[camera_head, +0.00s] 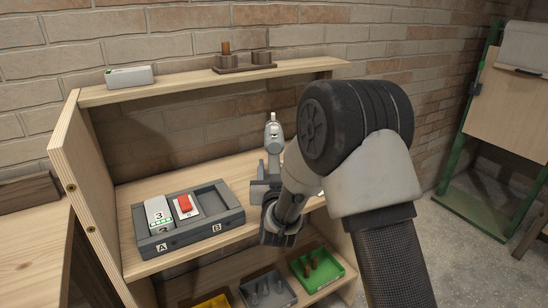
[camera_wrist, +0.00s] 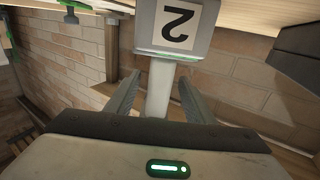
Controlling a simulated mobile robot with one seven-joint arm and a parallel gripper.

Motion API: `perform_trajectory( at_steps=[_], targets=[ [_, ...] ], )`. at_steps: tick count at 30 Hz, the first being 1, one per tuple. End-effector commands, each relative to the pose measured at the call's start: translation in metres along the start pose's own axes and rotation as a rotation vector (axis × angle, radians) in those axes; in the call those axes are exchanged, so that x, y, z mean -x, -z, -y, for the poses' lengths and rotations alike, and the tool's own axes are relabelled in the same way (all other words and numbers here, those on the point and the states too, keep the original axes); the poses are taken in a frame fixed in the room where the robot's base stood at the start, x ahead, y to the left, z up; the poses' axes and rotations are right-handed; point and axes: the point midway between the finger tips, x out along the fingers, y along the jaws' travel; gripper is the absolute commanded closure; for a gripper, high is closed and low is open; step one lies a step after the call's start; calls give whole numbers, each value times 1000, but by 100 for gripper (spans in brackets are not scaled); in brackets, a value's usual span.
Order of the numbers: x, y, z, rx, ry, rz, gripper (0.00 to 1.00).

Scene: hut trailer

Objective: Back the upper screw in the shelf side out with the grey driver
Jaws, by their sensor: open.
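The grey driver (camera_head: 272,132) stands on the middle shelf, partly hidden behind my arm. In the wrist view a pale grey handle (camera_wrist: 160,88) runs up to a grey block marked "2" (camera_wrist: 178,28); these look like the driver's grip and its battery. My gripper (camera_wrist: 158,76) is open, with one finger on each side of this handle; I cannot tell whether they touch it. In the head view my gripper (camera_head: 275,218) is at the driver, largely covered by my own wrist. Two dark screw heads show in the shelf's left side panel: the upper one (camera_head: 70,188) and a lower one (camera_head: 90,229).
A dark dock (camera_head: 190,238) labelled A and B holds a white block marked 3 and a red-topped block. The top shelf (camera_head: 180,88) overhangs the driver. A green-framed cabinet (camera_head: 512,108) stands right.

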Motion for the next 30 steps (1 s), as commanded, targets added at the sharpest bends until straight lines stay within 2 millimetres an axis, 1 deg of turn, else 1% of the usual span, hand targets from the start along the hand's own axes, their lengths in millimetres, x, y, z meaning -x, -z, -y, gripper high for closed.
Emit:
perform_trajectory(
  at_steps=[1, 5, 12, 13, 14, 21, 22, 25, 26, 30],
  targets=[
    [-8, 0, -1, -1, -2, -2, 52],
    [-21, 0, -1, 0, -2, -1, 52],
    [-23, 0, -1, 0, -1, 0, 52],
    [-23, 0, -1, 0, -1, 0, 53],
    [-23, 0, -1, 0, -1, 0, 58],
    [-23, 0, -1, 0, -1, 0, 99],
    [-23, 0, -1, 0, -1, 0, 100],
    [-23, 0, -1, 0, -1, 0, 100],
    [-24, 4, -1, -1, -1, -9, 100],
    [-24, 4, 0, -1, -1, -9, 100]
  ],
)
